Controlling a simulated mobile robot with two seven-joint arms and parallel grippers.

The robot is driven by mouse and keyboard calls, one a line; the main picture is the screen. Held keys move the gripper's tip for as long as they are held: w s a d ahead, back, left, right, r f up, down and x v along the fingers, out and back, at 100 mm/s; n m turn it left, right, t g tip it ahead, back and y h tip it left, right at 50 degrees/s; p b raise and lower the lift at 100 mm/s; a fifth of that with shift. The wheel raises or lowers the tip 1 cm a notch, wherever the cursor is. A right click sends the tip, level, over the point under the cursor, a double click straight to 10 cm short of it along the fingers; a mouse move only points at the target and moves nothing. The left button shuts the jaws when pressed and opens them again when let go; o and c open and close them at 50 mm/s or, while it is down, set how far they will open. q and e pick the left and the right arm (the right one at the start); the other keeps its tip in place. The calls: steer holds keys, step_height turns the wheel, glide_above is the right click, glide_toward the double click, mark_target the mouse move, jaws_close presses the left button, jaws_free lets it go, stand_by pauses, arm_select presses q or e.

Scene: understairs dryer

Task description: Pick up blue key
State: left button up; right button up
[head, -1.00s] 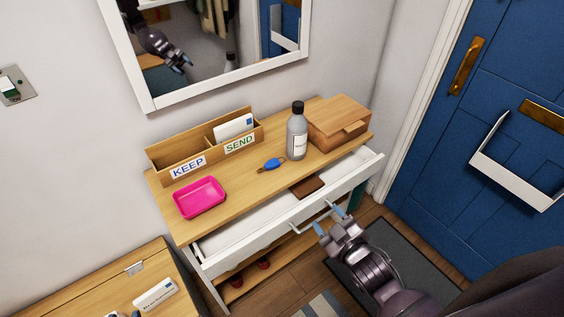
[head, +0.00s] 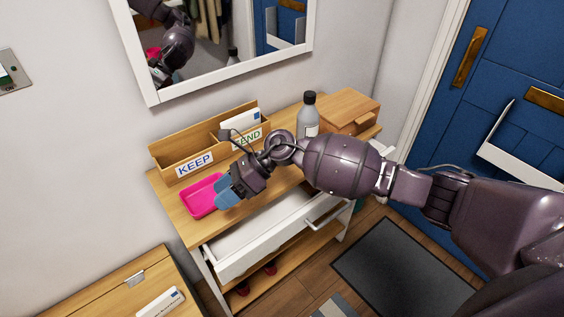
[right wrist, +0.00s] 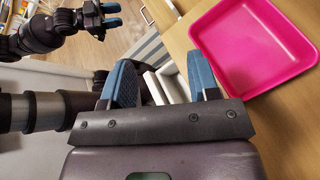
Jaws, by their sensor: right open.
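The blue key is not visible now; in the head view my right arm covers the tabletop spot where it lay earlier. My right gripper (head: 228,194) is over the left part of the console table (head: 176,212), at the right edge of the pink tray (head: 199,196). In the right wrist view its blue fingers (right wrist: 162,76) are apart with nothing between them, and the tray (right wrist: 253,45) is beyond them at upper right. Another gripper of mine, the left one (right wrist: 111,15), shows small at the top left there, away from the table; its opening is unclear.
The table's white drawer (head: 235,262) stands pulled out. A letter holder (head: 162,158) marked KEEP and SEND, a grey bottle (head: 307,112) and a wooden box (head: 345,108) stand along the back. A mirror (head: 150,96) hangs above. A lower wooden cabinet (head: 105,300) is at front left.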

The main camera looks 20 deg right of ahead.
steer(key=w+d+n+h, duration=0.2)
steer(key=w+d+h, duration=0.1)
steer(key=w+d+f+n+h+b, duration=0.1)
steer(key=w+d+n+h, duration=0.1)
steer(key=w+d+h, duration=0.1)
steer(key=shift+w+d+f+n+h, duration=0.2)
steer(key=shift+w+d+n+h, duration=0.25)
steer(key=shift+d, duration=0.15)
steer(key=w+d+r+n+t+h+b, duration=0.2)
steer(key=w+d+r+h, duration=0.25)
steer(key=w+d, duration=0.35)
steer(key=shift+h, duration=0.5)
steer(key=f, duration=0.1)
steer(key=s+f, duration=0.1)
steer(key=f, duration=0.3)
steer(key=shift+s+d+f, duration=0.15)
steer(key=shift+d+f, duration=0.05)
steer(key=shift+d, duration=0.2)
steer(key=shift+f, duration=0.7)
steer(key=f, duration=0.4)
steer(key=shift+w+f+b, duration=0.25)
steer(key=shift+w+b, duration=0.1)
steer(key=shift+b, duration=0.05)
steer(key=c, duration=0.9)
steer(key=shift+c, duration=0.4)
